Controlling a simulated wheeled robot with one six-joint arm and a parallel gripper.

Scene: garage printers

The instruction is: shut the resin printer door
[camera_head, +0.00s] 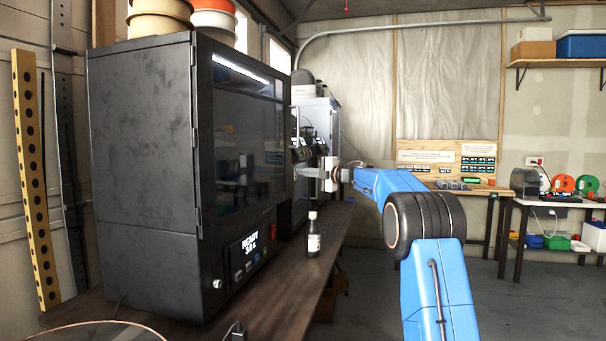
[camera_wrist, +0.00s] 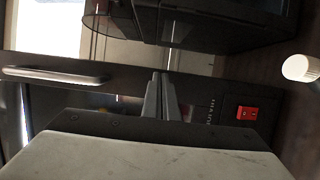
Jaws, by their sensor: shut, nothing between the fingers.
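The large dark printer (camera_head: 140,130) stands on the bench at left, with a READY display low on its front. I take it to be the resin printer. Its glazed door (camera_head: 240,140) has hinges on the left and an upright handle (camera_head: 296,122) at the right edge. Whether a narrow gap is left at that edge, I cannot tell. My gripper (camera_head: 308,172) is shut and empty, at the door's right edge below the handle. In the wrist view my shut fingers (camera_wrist: 162,96) lie between the handle (camera_wrist: 55,75) and a red switch (camera_wrist: 247,113); contact is unclear.
A small dark bottle with a white cap (camera_head: 313,236) stands on the bench (camera_head: 290,297) below my gripper. Another printer (camera_head: 318,115) stands behind. Buckets (camera_head: 212,20) sit on top of the large printer. The floor to the right is clear.

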